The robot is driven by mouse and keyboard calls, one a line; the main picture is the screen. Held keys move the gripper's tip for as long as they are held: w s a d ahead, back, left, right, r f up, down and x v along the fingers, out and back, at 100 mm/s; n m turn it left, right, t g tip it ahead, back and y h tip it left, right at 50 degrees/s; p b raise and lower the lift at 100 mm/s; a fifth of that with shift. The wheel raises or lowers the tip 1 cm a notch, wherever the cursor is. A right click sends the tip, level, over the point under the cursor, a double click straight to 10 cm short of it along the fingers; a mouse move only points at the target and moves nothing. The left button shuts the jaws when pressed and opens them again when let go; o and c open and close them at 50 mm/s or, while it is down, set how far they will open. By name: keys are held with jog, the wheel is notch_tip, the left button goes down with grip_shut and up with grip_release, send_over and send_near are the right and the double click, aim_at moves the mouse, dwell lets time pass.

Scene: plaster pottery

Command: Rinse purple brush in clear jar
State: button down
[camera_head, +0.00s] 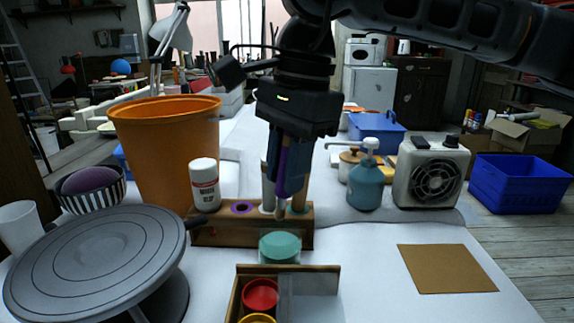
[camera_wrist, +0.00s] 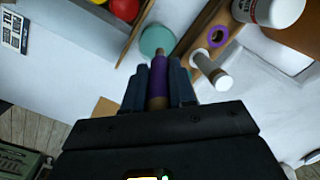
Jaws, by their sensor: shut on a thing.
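My gripper (camera_head: 288,182) is shut on the purple brush (camera_head: 282,168), which hangs roughly upright, tip down. In the wrist view the brush (camera_wrist: 158,88) lies between the two fingers (camera_wrist: 159,76), with its brownish end pointing toward a round teal-topped jar (camera_wrist: 156,40). In the head view this jar (camera_head: 279,247) stands in front of the wooden holder; it looks like the clear jar with teal contents or top. The brush tip appears above and behind it, apart from it. The wooden holder (camera_head: 220,235) has a purple-ringed empty hole (camera_head: 241,208) and holds a white-handled tool (camera_wrist: 213,82).
A wooden box (camera_head: 240,290) with red and yellow pots is in front. A grey turntable (camera_head: 95,262) and orange bucket (camera_head: 165,140) are left. A blue pump bottle (camera_head: 366,185) is right; a brown board (camera_head: 446,268) lies front right.

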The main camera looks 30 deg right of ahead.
aim_at(287, 143)
jog(key=shift+r, duration=0.1)
jog(key=shift+r+p, duration=0.55)
jog(key=shift+r, duration=0.9)
